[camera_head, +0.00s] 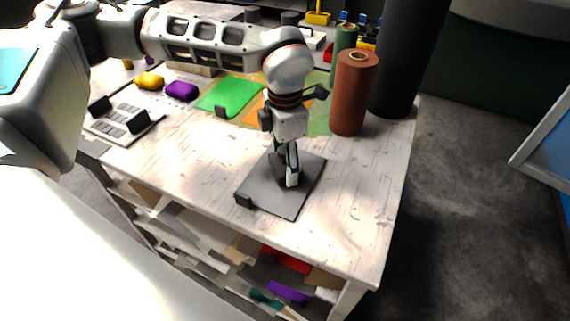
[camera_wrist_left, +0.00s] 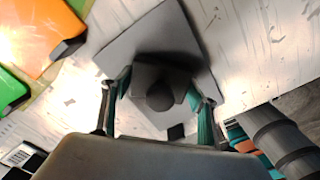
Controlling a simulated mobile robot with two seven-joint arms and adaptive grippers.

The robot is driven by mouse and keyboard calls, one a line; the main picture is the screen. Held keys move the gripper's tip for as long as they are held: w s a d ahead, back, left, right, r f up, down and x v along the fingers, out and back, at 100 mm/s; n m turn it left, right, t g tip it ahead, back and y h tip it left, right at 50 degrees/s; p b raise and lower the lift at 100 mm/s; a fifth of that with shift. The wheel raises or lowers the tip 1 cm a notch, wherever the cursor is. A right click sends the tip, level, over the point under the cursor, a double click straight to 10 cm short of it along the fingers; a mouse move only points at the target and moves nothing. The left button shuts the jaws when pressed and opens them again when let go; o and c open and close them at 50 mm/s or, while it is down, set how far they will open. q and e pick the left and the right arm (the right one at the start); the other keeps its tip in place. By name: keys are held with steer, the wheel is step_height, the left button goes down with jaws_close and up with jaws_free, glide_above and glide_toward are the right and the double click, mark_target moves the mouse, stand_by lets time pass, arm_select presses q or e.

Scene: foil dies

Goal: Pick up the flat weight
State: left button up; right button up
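A dark grey block with a round knob, likely the flat weight (camera_wrist_left: 160,97), sits on a flat square grey plate (camera_wrist_left: 135,35). In the head view the plate (camera_head: 262,197) lies near the table's front edge. My left gripper (camera_head: 287,180) points down over the plate's middle and partly hides the block. In the left wrist view its fingers (camera_wrist_left: 159,84) are spread on either side of the block, with the knob between them. I see no clear contact. My right gripper is in neither view.
A brown roll (camera_head: 353,95), a green roll (camera_head: 344,40) and a tall black cylinder (camera_head: 410,55) stand behind right. Green (camera_head: 232,95) and orange sheets lie behind. The table's right end is clear.

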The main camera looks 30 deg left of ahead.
arm_select(q)
steer(key=c, duration=0.3)
steer(key=shift+w+r, duration=0.1)
steer(key=shift+r, duration=0.05)
